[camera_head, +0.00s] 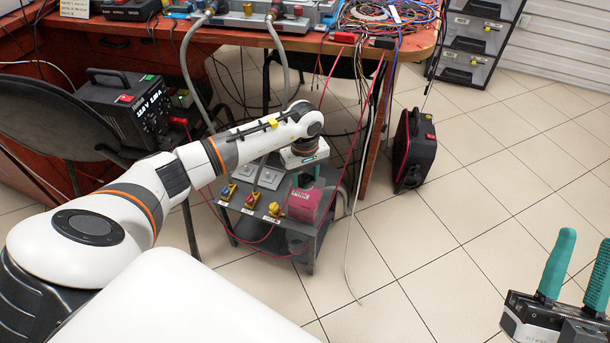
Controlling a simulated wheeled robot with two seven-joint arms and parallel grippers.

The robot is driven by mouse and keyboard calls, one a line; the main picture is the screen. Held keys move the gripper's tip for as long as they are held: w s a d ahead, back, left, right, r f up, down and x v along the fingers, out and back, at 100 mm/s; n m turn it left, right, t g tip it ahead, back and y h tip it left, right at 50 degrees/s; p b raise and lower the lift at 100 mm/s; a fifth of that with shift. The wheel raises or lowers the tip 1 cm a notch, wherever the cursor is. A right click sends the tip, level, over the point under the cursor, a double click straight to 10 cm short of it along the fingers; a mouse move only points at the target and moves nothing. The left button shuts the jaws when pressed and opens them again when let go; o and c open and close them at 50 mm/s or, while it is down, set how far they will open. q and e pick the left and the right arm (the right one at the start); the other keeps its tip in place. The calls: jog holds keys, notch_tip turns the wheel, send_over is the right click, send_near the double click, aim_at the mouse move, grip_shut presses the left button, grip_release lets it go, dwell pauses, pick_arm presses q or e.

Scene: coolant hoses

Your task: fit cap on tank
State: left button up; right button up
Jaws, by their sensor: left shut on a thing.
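The pink tank (304,205) stands on the small dark table, near its right side. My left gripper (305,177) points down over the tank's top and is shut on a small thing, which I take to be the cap. The fingers and the wrist hide most of the cap, so I cannot tell whether it touches the tank's neck. My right gripper (586,238) is at the bottom right, its two teal fingers pointing up, apart and empty.
A cluttered workbench (270,38) stands behind. A black power supply (128,107) is at left, a black case (413,150) at right.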

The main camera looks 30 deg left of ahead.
dwell(0.4)
pick_arm(q)
jog(key=o, duration=1.3)
